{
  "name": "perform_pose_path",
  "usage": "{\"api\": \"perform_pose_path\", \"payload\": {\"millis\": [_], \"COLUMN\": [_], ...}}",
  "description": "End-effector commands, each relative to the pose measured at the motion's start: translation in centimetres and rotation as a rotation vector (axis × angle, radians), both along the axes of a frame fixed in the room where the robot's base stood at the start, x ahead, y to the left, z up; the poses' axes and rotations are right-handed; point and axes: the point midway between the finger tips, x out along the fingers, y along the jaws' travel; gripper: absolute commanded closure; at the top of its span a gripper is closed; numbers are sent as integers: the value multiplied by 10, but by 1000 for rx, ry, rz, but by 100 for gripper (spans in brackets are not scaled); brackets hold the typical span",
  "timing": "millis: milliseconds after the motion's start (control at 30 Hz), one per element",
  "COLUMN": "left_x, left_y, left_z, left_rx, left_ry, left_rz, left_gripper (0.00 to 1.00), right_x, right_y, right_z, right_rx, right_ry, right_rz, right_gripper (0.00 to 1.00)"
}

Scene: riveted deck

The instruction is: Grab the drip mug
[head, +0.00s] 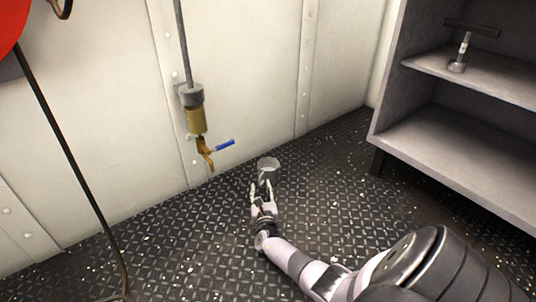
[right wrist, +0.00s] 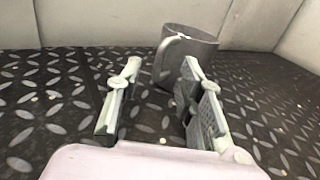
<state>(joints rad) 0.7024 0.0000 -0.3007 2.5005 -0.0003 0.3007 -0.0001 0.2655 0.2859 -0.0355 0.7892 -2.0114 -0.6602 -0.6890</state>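The drip mug (head: 268,164) is a grey metal mug standing upright on the dark deck plate floor, near the wall and below the tap. In the right wrist view the mug (right wrist: 190,50) is just beyond the fingertips, a little right of centre, its handle toward the left. My right gripper (head: 262,190) reaches toward it from the near side. In the right wrist view its fingers (right wrist: 160,68) are spread apart with nothing between them. The right finger overlaps the mug's lower part in the picture; I cannot tell whether they touch. My left gripper is not in view.
A brass tap (head: 197,120) with a blue lever hangs on the pipe by the riveted wall. A grey shelf unit (head: 440,140) stands at right, holding a T-handled tool (head: 459,55). A red round object (head: 10,25) and a dark hose (head: 75,170) are at left.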

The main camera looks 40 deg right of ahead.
Motion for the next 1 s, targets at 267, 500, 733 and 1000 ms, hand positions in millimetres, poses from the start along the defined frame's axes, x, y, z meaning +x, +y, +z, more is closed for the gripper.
{"api": "perform_pose_path", "payload": {"millis": [267,500,733,1000], "left_x": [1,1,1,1], "left_y": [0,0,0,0], "left_z": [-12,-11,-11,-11], "left_rx": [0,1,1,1], "left_ry": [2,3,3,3], "left_rz": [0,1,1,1], "left_gripper": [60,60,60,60], "right_x": [13,13,13,13], "right_y": [-10,-10,-10,-10], "right_z": [-1,0,0,-1], "right_rx": [1,1,1,1], "right_ry": [2,2,2,2], "right_rz": [1,1,1,1], "right_gripper": [66,73,88,100]}}
